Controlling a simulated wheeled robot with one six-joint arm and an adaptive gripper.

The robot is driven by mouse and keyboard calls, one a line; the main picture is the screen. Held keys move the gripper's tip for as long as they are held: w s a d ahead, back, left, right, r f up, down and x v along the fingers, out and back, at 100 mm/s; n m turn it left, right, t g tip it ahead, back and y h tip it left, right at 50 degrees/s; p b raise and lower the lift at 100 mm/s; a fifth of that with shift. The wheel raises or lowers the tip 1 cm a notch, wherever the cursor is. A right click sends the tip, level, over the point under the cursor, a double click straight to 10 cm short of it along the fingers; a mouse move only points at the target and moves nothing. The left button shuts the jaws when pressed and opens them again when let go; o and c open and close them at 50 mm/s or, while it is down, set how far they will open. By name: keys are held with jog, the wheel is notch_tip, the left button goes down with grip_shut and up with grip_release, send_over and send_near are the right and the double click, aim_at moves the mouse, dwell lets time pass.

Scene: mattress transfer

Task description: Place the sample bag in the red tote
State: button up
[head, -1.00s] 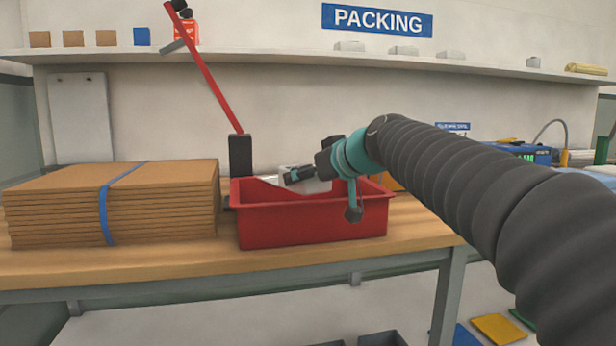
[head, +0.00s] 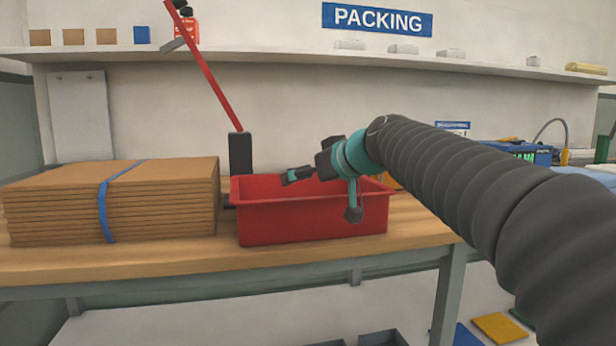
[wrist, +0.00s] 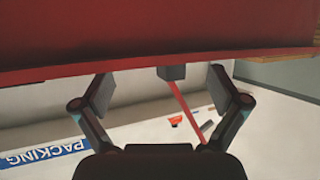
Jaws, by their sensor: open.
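The red tote (head: 312,222) stands on the wooden bench, in the middle of the head view. Its red wall also fills the top of the wrist view (wrist: 160,40). My gripper (head: 325,194) is at the tote, with one finger over its opening and the other hanging in front of its near wall. In the wrist view my gripper (wrist: 165,95) has its fingers spread wide with nothing between them. The sample bag does not show in either view now. The tote's near wall hides its floor.
A strapped stack of cardboard (head: 160,200) lies left of the tote. A black post with a slanted red arm (head: 215,90) stands behind the tote. A shelf (head: 270,56) runs along the wall above. Blue equipment (head: 535,153) is at the right.

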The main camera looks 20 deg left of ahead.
jog(key=shift+r+p, duration=0.35)
jog(key=shift+r, duration=0.15)
jog(key=v, duration=1.2)
jog(key=shift+b, duration=0.3)
jog(key=shift+r, duration=0.1)
jog(key=s+d+f+m+h, duration=0.3)
jog(key=s+d+f, duration=0.4)
jog(key=f, duration=0.5)
jog(key=s+d+f+m+g+h, duration=0.1)
jog(key=s+d+f+m+h, duration=0.3)
jog(key=s+d+f, duration=0.4)
jog(key=s+d+f+m+g+h, duration=0.1)
jog(key=s+d+f+m+h, duration=0.2)
jog(key=s+d+f, duration=0.5)
jog(key=d+f+h, duration=0.1)
jog(key=d+f, duration=0.4)
jog(key=f, duration=0.3)
jog(key=shift+m, duration=0.4)
jog(key=shift+s+r, duration=0.1)
jog(key=shift+s, duration=0.05)
notch_tip(320, 180, up, 3)
jog(key=p, duration=0.3)
jog(key=shift+r, duration=0.1)
